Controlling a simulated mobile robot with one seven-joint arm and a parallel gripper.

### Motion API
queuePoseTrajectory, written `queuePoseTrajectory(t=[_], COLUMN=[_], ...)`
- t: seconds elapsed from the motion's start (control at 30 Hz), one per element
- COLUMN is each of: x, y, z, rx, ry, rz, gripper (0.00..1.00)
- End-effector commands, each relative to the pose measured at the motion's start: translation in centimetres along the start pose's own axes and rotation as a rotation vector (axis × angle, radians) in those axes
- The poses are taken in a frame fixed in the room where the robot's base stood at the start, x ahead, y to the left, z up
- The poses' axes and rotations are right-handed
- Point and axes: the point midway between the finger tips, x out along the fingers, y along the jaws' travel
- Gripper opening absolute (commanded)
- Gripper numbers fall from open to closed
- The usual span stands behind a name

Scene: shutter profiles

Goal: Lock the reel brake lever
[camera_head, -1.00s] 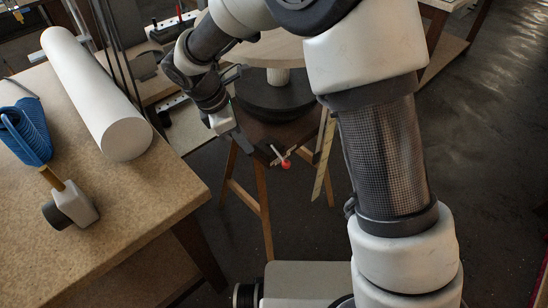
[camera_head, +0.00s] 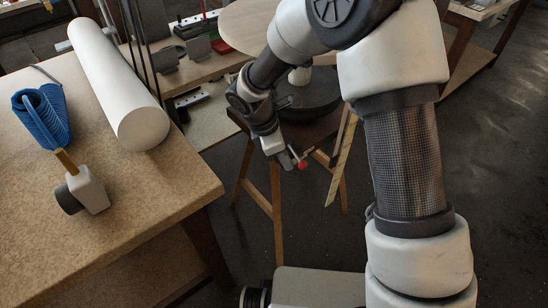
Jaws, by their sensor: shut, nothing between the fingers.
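The reel has a pale wooden disc (camera_head: 243,30) on top and a dark round base (camera_head: 318,98), and it sits on a wooden stand (camera_head: 265,203). The brake lever's red ball knob (camera_head: 302,165) shows at the stand's near edge. Most of the lever's thin metal rod is hidden by my gripper. My gripper (camera_head: 289,161) is shut and points down just left of the knob, at the lever. I cannot tell whether it touches the lever.
A pale strip (camera_head: 343,160) leans by the stand. The floor at the right is clear.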

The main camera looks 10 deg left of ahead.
Motion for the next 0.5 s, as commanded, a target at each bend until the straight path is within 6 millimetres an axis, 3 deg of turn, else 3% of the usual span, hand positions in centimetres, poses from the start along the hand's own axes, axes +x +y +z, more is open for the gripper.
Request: queuePoseTrajectory(t=[0.2, 0.5], x=[0.51, 0.51], y=[0.00, -0.01], z=[1.21, 1.24], rx=[0.000, -0.002], ry=[0.000, 0.000], rz=[0.000, 0.000], gripper=[0.00, 0.00])
